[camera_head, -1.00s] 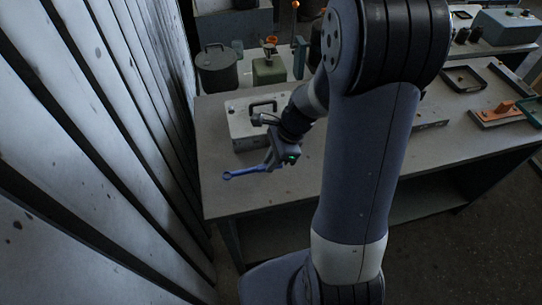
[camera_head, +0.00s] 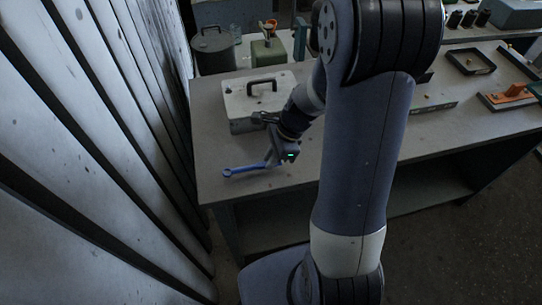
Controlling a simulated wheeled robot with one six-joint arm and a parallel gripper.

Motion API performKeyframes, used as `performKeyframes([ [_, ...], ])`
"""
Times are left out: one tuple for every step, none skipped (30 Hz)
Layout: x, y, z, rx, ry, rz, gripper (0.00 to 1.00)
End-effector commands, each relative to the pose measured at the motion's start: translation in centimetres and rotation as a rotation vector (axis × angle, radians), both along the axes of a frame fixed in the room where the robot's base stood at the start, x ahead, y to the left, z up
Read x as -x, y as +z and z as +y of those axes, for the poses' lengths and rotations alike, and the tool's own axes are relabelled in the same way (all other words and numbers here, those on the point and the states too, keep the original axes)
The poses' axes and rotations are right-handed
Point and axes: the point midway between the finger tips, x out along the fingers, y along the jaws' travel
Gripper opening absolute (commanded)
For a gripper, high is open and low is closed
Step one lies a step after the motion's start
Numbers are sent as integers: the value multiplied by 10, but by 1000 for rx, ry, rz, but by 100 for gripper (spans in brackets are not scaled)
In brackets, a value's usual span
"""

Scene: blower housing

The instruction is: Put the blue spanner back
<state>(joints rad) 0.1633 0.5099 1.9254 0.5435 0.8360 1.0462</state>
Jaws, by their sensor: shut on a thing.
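The blue spanner (camera_head: 240,170) is at the front left of the grey workbench (camera_head: 215,135), its ring end pointing left. My gripper (camera_head: 268,163) is shut on the spanner near its right end. I cannot tell whether the spanner touches the bench top or hangs just above it. My arm hides part of the bench behind the gripper.
A pale case (camera_head: 240,105) with a dark handle stands just behind my gripper. A dark lidded pot (camera_head: 213,52) and a green can (camera_head: 268,54) stand at the back. A dark tray (camera_head: 470,62) and an orange-handled tool (camera_head: 512,94) lie right. A ribbed wall (camera_head: 110,130) rises left.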

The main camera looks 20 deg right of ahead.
Motion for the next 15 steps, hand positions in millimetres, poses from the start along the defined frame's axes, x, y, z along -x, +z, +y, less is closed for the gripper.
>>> performKeyframes([
  [0,0,0,0,0,0,0],
  [0,0,0,0,0,0,0],
  [0,0,0,0,0,0,0],
  [0,1,0,0,0,0,0],
  [0,1,0,0,0,0,0],
  [0,1,0,0,0,0,0],
  [0,0,0,0,0,0,0],
  [0,0,0,0,0,0,0],
  [0,0,0,0,1,0,0],
  [0,0,0,0,0,0,0],
  [0,-1,0,0,1,0,0],
  [0,-1,0,0,0,0,0],
  [0,-2,0,0,0,0,0],
  [0,-2,0,0,0,0,0],
  [0,-3,0,0,0,0,0],
])
